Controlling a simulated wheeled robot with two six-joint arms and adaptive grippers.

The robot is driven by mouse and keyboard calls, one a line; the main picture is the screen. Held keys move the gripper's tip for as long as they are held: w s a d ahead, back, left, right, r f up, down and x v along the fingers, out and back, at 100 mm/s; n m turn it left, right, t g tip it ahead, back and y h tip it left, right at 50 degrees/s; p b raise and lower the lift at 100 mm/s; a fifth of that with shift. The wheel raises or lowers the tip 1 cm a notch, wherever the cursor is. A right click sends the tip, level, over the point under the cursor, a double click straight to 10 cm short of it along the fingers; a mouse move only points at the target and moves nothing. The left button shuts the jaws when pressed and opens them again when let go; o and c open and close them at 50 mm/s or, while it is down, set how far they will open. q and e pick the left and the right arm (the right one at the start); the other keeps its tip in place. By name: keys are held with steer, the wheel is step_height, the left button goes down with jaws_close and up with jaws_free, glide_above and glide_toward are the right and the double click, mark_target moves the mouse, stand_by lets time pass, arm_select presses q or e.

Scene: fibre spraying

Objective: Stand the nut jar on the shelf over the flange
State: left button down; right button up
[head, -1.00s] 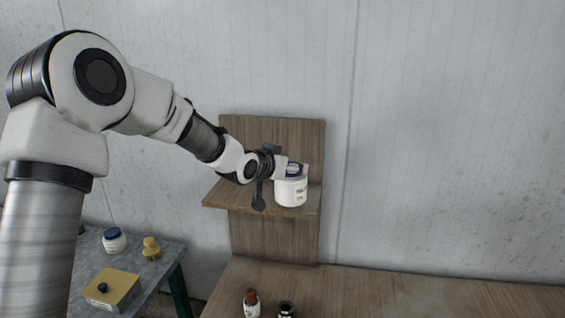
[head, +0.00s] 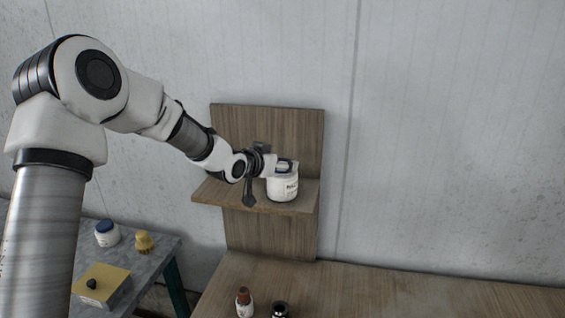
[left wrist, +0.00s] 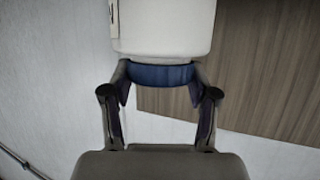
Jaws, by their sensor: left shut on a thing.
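In the left wrist view the fingers (left wrist: 160,92) are either side of the blue lid, with the white jar body (left wrist: 165,28) beyond. A dark hanging part (head: 249,190) shows by the gripper; I cannot tell whether it belongs to my gripper. I cannot make out the flange. My right gripper is not in view.
The shelf's back panel (head: 300,130) rises behind the jar. A wooden bench (head: 400,290) below carries a brown-capped bottle (head: 244,303) and a dark-topped jar (head: 280,311). The grey table (head: 150,262) at left holds a blue-lidded jar (head: 107,234), a yellow item (head: 144,241) and a yellow-topped box (head: 103,284).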

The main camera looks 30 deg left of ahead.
arm_select(q)
steer(key=shift+s+r, duration=0.15)
steer(key=shift+s+a+f, duration=0.1)
steer(key=shift+a+f, duration=0.1)
steer(key=c, duration=0.6)
jaws_free()
steer(key=shift+a+f, duration=0.1)
steer(key=shift+a, duration=0.1)
steer(key=o, duration=0.3)
steer(key=shift+d, duration=0.25)
steer(key=shift+r, duration=0.3)
steer(key=v, duration=1.1)
steer(key=shift+s+a, duration=0.2)
steer(key=shift+s, duration=0.05)
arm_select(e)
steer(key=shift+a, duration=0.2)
arm_select(q)
steer(key=shift+s+r, duration=0.1)
steer(key=shift+s, duration=0.05)
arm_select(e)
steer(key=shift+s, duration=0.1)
